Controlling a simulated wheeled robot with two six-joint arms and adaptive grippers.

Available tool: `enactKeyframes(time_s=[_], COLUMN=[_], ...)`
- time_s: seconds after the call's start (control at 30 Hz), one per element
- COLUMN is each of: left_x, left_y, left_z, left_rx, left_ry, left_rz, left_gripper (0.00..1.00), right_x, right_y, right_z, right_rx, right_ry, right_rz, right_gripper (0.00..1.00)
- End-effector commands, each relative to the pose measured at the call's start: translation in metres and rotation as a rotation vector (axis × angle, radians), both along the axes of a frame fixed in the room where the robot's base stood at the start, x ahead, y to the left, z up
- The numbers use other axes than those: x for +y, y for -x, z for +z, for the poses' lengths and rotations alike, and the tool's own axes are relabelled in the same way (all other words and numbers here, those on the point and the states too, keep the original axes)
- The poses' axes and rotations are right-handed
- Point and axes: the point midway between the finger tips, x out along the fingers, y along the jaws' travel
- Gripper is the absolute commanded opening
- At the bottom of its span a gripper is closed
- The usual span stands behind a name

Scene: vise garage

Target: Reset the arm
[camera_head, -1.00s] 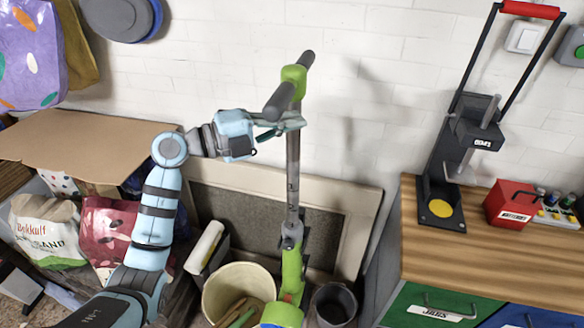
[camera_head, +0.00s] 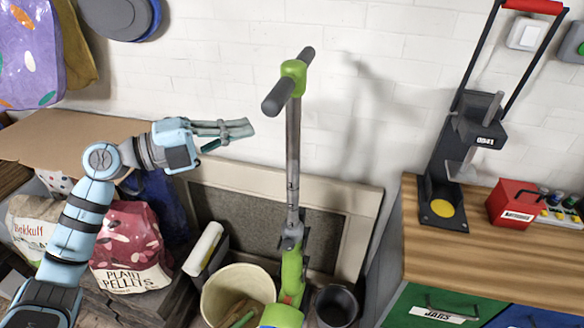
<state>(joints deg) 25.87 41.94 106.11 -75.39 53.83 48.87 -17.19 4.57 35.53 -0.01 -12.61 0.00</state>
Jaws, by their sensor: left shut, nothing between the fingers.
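My left arm comes in from the left and bends at a joint above the bags. My left gripper (camera_head: 238,130) is shut and empty, its fingers pointing right. It is in the air, left of the scooter's (camera_head: 293,170) upper pole, with a clear gap between them. The scooter has a grey pole, a green clamp and dark handlebar grips, and stands upright in front of the white wall. My right gripper is out of view.
Below the gripper are a cream bucket (camera_head: 238,287), a dark pot (camera_head: 335,304) and a framed panel (camera_head: 250,215). A wooden workbench (camera_head: 480,245) at right carries a press (camera_head: 455,150) and a red box (camera_head: 514,204).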

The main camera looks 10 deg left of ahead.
Motion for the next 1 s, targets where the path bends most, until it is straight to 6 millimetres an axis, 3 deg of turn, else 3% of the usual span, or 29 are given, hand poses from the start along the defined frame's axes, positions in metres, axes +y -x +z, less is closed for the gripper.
enactKeyframes(time_s=[0.17,0.63,0.7,0.77,0.8,0.87,0.9,0.97,1.0], left_x=[0.014,0.016,0.021,0.044,0.068,0.114,0.144,0.183,0.204], left_y=[0.010,0.011,0.005,-0.012,-0.029,-0.060,-0.077,-0.094,-0.099], left_z=[-0.005,-0.001,0.013,0.028,0.033,0.017,-0.010,-0.065,-0.106], left_rx=[0.001,-0.015,-0.098,-0.148,-0.164,-0.134,-0.083,0.015,0.087], left_ry=[-0.004,-0.009,0.012,0.098,0.185,0.342,0.433,0.542,0.596], left_rz=[0.001,0.002,0.037,0.115,0.194,0.352,0.464,0.626,0.726], left_gripper=[0.00,0.00,0.00,0.00,0.00,0.00,0.00,0.00,0.00], right_x=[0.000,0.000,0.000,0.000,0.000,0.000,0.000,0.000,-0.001], right_y=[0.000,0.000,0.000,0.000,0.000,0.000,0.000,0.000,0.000], right_z=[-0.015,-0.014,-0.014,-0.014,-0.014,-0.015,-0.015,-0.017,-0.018], right_rx=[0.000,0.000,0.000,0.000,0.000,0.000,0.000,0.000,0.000], right_ry=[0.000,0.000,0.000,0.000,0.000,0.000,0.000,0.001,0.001], right_rz=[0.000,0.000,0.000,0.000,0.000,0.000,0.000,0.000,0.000], right_gripper=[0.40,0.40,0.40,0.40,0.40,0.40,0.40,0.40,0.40])
